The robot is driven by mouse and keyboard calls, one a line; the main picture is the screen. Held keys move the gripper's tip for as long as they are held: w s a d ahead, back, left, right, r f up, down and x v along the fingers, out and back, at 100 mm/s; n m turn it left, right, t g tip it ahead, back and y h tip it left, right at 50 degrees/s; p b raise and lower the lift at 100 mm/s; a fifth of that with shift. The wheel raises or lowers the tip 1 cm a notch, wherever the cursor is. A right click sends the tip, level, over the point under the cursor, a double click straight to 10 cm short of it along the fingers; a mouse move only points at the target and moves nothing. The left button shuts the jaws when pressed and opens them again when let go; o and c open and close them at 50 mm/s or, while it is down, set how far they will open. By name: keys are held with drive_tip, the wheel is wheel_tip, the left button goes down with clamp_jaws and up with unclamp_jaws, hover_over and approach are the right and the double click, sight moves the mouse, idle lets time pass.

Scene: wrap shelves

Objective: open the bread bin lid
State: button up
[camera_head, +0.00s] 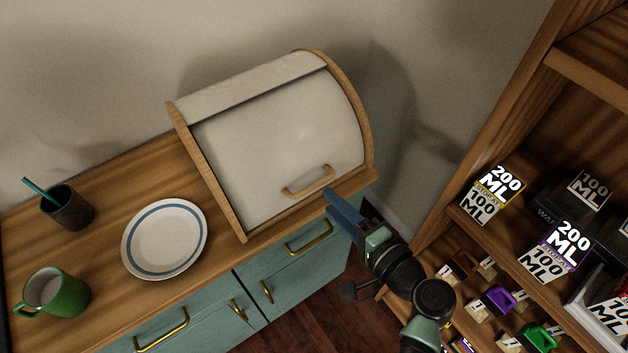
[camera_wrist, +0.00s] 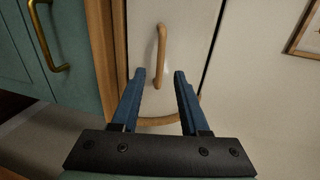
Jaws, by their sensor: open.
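The bread bin (camera_head: 176,114) stands at the back right of the wooden counter. Its cream lid (camera_head: 272,140) is down, covering the front. A curved wooden handle (camera_head: 308,181) sits low on the lid; in the wrist view the handle (camera_wrist: 161,55) shows ahead of the fingertips, roughly between them. My gripper (camera_head: 338,207) is in front of the bin's lower right part, near the counter's front edge. Its blue fingers are open and empty, and in the wrist view the gripper (camera_wrist: 160,75) appears apart from the handle.
A white plate (camera_head: 165,238), a green mug (camera_head: 56,293) and a dark cup (camera_head: 68,208) stand left of the bin. Teal drawers with brass handles (camera_head: 310,239) lie below the counter.

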sight(314, 185)
drive_tip(key=x, duration=0.7)
drive_tip(key=shift+w, duration=0.15)
clamp_jaws()
idle(1.2)
